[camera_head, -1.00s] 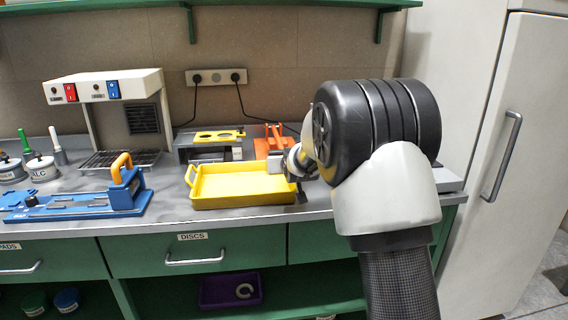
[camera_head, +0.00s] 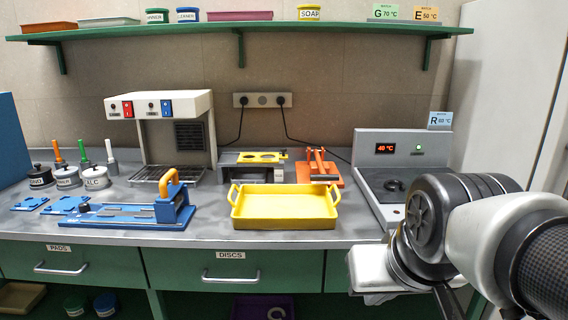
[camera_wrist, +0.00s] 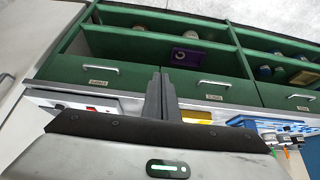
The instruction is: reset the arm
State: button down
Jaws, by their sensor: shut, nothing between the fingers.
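My gripper (camera_wrist: 162,98) shows in the wrist view with its two dark fingers close together and nothing between them. In the head view my arm is folded at the lower right, with the pale gripper body (camera_head: 370,268) in front of the bench's front edge, and the fingertips cannot be made out there. The gripper is clear of the things on the bench. In the wrist view the green cabinet front (camera_wrist: 130,72) lies beyond the fingers.
A yellow tray (camera_head: 285,222), a blue press jig (camera_head: 130,216), an orange stand (camera_head: 322,172) and a heater with a display (camera_head: 402,149) stand on the grey bench. Labelled pots (camera_head: 67,180) stand at left. A green shelf (camera_head: 300,30) runs above. A fridge-like door (camera_head: 520,90) is at right.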

jog(key=s+p, duration=0.1)
jog(key=s, duration=0.4)
notch_tip(320, 180, up, 22)
jog(key=p, duration=2.2)
jog(key=shift+w+f+g, duration=0.2)
jog(key=shift+w+g, duration=0.1)
jog(key=shift+w, duration=0.1)
